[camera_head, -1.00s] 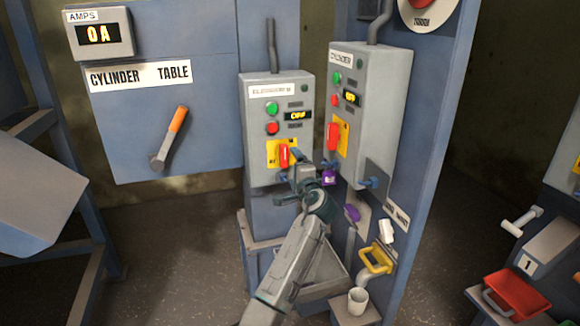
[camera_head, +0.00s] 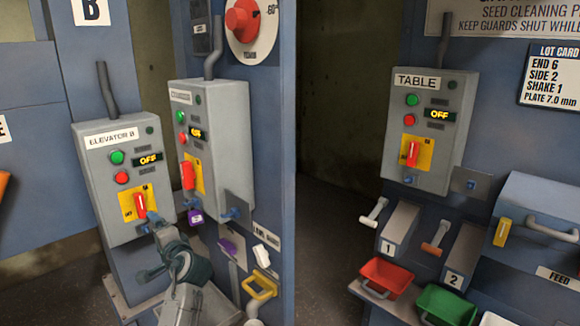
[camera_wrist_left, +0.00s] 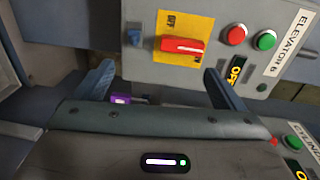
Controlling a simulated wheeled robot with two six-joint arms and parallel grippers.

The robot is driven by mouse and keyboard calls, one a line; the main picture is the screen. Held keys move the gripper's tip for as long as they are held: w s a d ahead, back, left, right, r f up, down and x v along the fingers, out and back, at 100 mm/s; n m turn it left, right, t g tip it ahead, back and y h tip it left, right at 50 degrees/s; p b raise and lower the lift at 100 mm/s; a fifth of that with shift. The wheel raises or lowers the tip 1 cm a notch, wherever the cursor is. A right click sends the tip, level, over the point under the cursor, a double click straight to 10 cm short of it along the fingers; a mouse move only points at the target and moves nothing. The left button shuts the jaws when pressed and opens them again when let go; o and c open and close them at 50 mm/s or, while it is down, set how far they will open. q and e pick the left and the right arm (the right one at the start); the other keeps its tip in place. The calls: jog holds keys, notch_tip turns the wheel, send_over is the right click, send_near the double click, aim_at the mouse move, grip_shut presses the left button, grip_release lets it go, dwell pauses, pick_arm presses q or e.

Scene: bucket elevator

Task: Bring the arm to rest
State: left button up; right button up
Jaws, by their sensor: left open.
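My left gripper (camera_head: 157,232) is in front of the lower part of the grey ELEVATOR box (camera_head: 113,210). In the left wrist view its two blue-grey fingers (camera_wrist_left: 160,88) stand wide apart with nothing between them. The red switch handle (camera_wrist_left: 183,46) on its yellow plate lies beyond the fingertips, apart from them as far as I can tell. In the head view this handle (camera_head: 140,206) is just above the gripper. The box display reads OFF. My right gripper is not in view.
A second grey box (camera_head: 221,150) stands close to the right, with a purple padlock (camera_head: 196,216) and a yellow handle (camera_head: 260,285) below. The TABLE box (camera_head: 448,135), red bin (camera_head: 386,277) and green bin (camera_head: 446,304) are farther right, past a dark gap.

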pick_arm(q)
jog(key=s+d+f+n+g+h, duration=0.2)
jog(key=s+f+h, duration=0.1)
jog(key=s+f, duration=0.6)
jog(key=s+d+f+n+g+h, duration=0.1)
jog(key=s+f+n+h, duration=0.15)
jog(key=s+f, duration=0.75)
jog(key=s+d+f+n+g+h, duration=0.1)
jog(key=s+d+f+g+h, duration=0.15)
jog(key=s, duration=0.65)
jog(key=s+d+f+n+g+h, duration=0.15)
jog(key=s+d, duration=0.25)
jog(key=s, duration=0.4)
jog(key=s+d+f+g+h, duration=0.1)
jog(key=s+d+f+h, duration=0.2)
jog(key=s, duration=0.6)
notch_tip(320, 180, down, 28)
jog(key=a, duration=0.2)
jog(key=s+a+f+g, duration=0.1)
jog(key=s+f+g, duration=0.1)
jog(key=s+f, duration=1.5)
notch_tip(320, 180, down, 3)
jog(key=shift+s+a+r, duration=0.15)
jog(key=shift+a, duration=0.15)
